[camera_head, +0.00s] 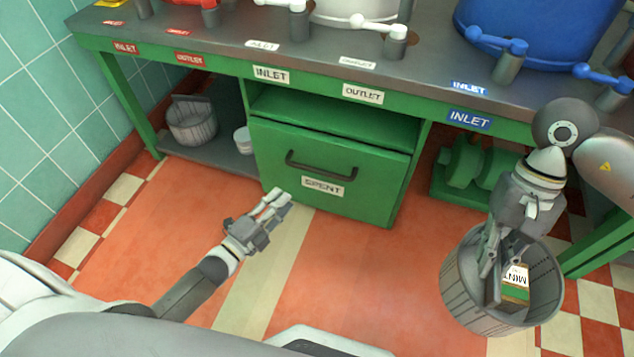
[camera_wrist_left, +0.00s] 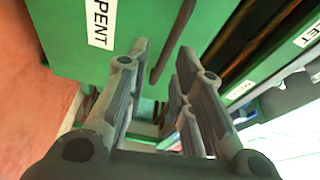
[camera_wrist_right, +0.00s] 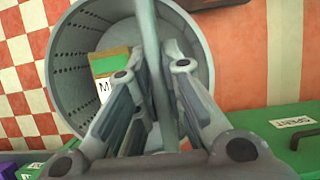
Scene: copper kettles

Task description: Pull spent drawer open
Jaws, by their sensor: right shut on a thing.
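The spent drawer (camera_head: 370,185) is a green front under the bench, with a dark bar handle (camera_head: 335,170) and a SPENT label (camera_head: 322,187). It looks shut in the head view. My left gripper (camera_head: 278,203) is in front of and below the drawer's left part, apart from the handle. In the left wrist view its fingers are spread and empty, with the handle (camera_wrist_left: 172,42) beyond them. My right gripper (camera_head: 490,265) is shut on the handle of a grey bucket (camera_head: 465,290); the bucket handle (camera_wrist_right: 155,70) runs between its fingers.
A box (camera_head: 516,277) with green parts and a white label lies in the bucket. The bench (camera_head: 430,55) carries valves and vats. A grey tub (camera_head: 192,122) stands on a lower shelf at left, and a green machine (camera_head: 465,165) at right. Floor before the drawer is clear.

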